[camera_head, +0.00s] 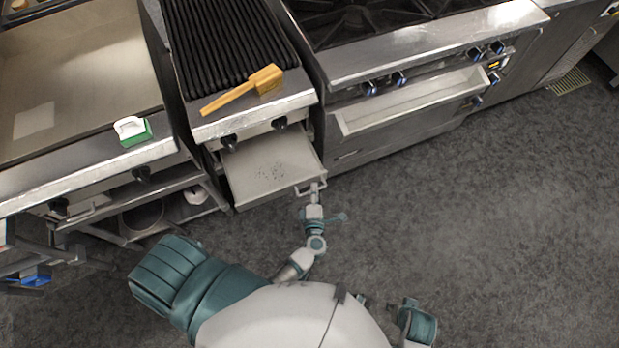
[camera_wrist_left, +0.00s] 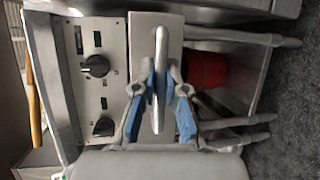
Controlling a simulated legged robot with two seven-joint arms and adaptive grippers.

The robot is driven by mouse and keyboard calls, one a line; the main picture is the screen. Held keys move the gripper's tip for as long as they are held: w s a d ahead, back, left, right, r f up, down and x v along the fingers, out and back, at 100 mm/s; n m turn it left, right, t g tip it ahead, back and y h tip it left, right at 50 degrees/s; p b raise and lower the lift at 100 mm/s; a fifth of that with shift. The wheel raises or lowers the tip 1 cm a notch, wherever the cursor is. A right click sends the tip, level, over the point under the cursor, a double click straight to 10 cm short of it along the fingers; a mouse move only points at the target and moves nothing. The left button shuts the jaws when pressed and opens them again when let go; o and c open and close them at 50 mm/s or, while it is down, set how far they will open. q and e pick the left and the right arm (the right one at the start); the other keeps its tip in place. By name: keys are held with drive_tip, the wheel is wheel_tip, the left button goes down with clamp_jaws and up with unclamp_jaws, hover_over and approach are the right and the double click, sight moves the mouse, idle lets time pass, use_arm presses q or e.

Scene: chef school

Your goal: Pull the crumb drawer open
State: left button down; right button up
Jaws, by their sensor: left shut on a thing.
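The crumb drawer (camera_head: 250,178) is a shallow grey metal tray with dark crumbs on its floor. It sticks out open from below the ridged grill. Its bar handle (camera_head: 311,188) is at the right end of its front edge. My left gripper (camera_head: 314,190) is at this handle, shut on it. In the left wrist view the handle (camera_wrist_left: 160,60) stands between the two blue-padded fingers of my left gripper (camera_wrist_left: 160,108), in front of the pale drawer front (camera_wrist_left: 143,48). The fingertips are too small to make out in the head view.
A wooden mallet-like tool (camera_head: 240,90) lies on the grill's front ledge. A green and white brush-like object (camera_head: 132,130) sits on the griddle edge. Another long tray (camera_head: 410,102) sticks out below the stove at right. The grey floor at right is clear.

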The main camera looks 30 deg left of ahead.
use_arm(q)
drive_tip(key=shift+s+f, duration=0.4)
drive_tip(key=shift+s, duration=0.2)
drive_tip(key=c, duration=1.5)
unclamp_jaws()
drive_tip(key=shift+r, duration=0.1)
drive_tip(key=shift+d+r, duration=0.1)
drive_tip(key=v, duration=0.7)
drive_tip(key=shift+d, duration=0.1)
